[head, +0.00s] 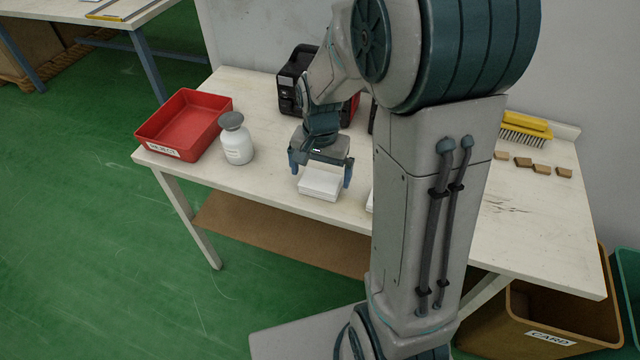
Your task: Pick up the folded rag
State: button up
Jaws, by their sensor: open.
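A white folded rag (320,187) lies flat near the front edge of the table. My gripper (320,174) is right above it, pointing down. Its two blue fingers are spread, one on the left side of the rag and one on the right. I cannot tell how far the fingertips are from the tabletop. The back of the rag is hidden under the gripper. A sliver of another white thing (370,203) shows just right of it, mostly hidden by my arm.
A white bottle with a grey cap (238,146) and a red labelled tray (170,125) stand left. A black-and-red device (291,84) is behind. A yellow brush (526,126) and several small brown blocks (542,169) lie right. A bin marked CARD (553,338) stands below.

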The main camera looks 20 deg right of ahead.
notch_tip(320, 180, down, 3)
jog(key=shift+r, duration=0.15)
jog(key=c, duration=0.9)
jog(key=shift+r, duration=0.1)
jog(key=shift+r, duration=0.45)
jog(key=r, duration=0.2)
jog(key=d+r, duration=0.1)
jog(key=r, duration=0.1)
jog(key=shift+w+d, duration=0.1)
jog(key=w+d+r, duration=0.1)
jog(key=d+r, duration=0.2)
jog(key=d, duration=0.2)
jog(key=d+r+p, duration=0.1)
jog(key=d+r, duration=0.2)
jog(key=d, duration=0.2)
jog(key=shift+w+d, duration=0.25)
jog(key=shift+w, duration=0.1)
